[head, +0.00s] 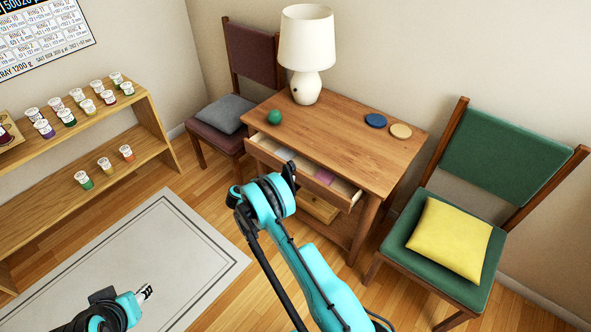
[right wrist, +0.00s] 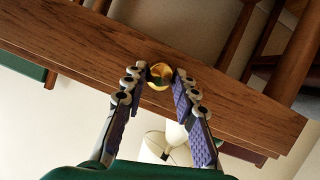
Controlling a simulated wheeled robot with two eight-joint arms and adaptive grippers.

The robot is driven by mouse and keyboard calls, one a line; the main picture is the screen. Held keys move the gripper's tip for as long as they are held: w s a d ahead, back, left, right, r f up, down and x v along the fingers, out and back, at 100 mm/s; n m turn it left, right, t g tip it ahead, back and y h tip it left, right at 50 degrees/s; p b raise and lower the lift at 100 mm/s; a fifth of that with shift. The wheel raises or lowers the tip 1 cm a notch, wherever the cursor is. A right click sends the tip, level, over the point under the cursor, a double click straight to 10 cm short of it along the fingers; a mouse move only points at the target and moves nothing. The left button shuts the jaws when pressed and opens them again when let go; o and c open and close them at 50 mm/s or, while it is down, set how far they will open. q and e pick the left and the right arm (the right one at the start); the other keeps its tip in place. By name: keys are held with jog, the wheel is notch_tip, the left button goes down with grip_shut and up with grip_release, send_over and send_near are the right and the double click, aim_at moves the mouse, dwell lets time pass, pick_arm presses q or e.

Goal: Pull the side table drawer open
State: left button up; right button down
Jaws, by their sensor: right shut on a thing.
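The wooden side table (head: 345,140) stands against the back wall. Its drawer (head: 346,190) is partly open, with a pale inside and a pink item (head: 324,177) in it. My right gripper (head: 289,172) is at the drawer front and hides the knob in the head view. In the right wrist view, its purple-padded fingers (right wrist: 159,83) are shut on a round brass knob (right wrist: 160,75) on the brown drawer front (right wrist: 90,50). My left gripper (head: 146,292) is low at the left, over the rug, away from the table; its jaw state is unclear.
A lamp (head: 306,50), a green ball (head: 274,117) and blue (head: 376,120) and tan (head: 401,131) discs are on the tabletop. Chairs stand left (head: 255,60) and right (head: 500,150). A shelf (head: 70,190) with small jars is at left. The rug (head: 190,245) is clear.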

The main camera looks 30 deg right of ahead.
jog(key=s+a, duration=0.2)
jog(key=a, duration=0.4)
jog(key=s+a, duration=0.3)
jog(key=a, duration=0.4)
jog(key=shift+s+a, duration=0.3)
jog(key=c, duration=1.2)
grip_release()
jog(key=shift+o, duration=0.2)
jog(key=v, duration=1.2)
